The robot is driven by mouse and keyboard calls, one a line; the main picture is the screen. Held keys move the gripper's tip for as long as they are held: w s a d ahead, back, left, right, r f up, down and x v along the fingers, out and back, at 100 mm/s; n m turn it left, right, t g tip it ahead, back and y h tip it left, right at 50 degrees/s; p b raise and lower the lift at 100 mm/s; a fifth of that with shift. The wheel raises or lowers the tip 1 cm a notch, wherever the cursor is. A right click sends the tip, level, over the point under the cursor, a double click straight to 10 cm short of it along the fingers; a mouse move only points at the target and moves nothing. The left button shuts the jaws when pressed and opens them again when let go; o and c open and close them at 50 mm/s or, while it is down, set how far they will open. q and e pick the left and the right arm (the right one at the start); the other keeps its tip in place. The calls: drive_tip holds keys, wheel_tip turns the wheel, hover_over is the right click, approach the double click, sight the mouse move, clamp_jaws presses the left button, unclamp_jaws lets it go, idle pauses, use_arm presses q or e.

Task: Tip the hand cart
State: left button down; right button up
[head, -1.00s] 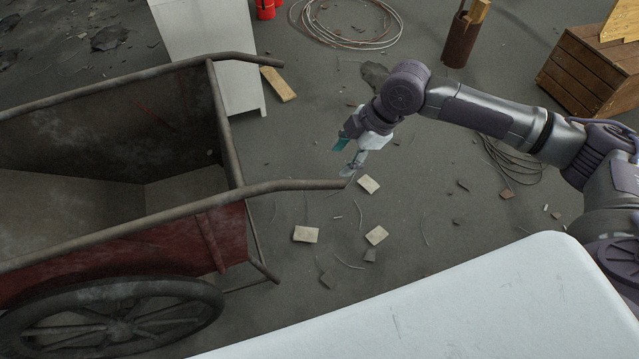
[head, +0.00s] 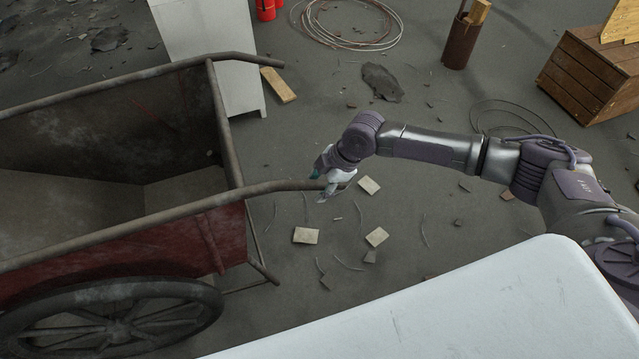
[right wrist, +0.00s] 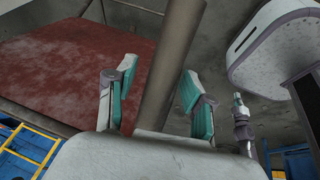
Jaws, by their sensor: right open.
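The hand cart (head: 215,240) stands at the left in the head view, with a rusty red side, a large spoked wheel and two handles sticking out to the right. My right gripper (head: 322,186) is at the end of the nearer handle (head: 265,187). The gripper partly hides the handle's tip in the head view. My left gripper is not in view.
A white cabinet (head: 205,40) stands behind the cart. Loose tiles (head: 306,235) and debris lie on the floor below my right gripper. A wooden crate (head: 590,75), a rusty pipe piece (head: 459,42) and coiled cable (head: 350,22) are farther back.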

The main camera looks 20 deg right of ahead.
clamp_jaws()
idle(0.3)
drive_tip(key=shift+r, duration=0.1)
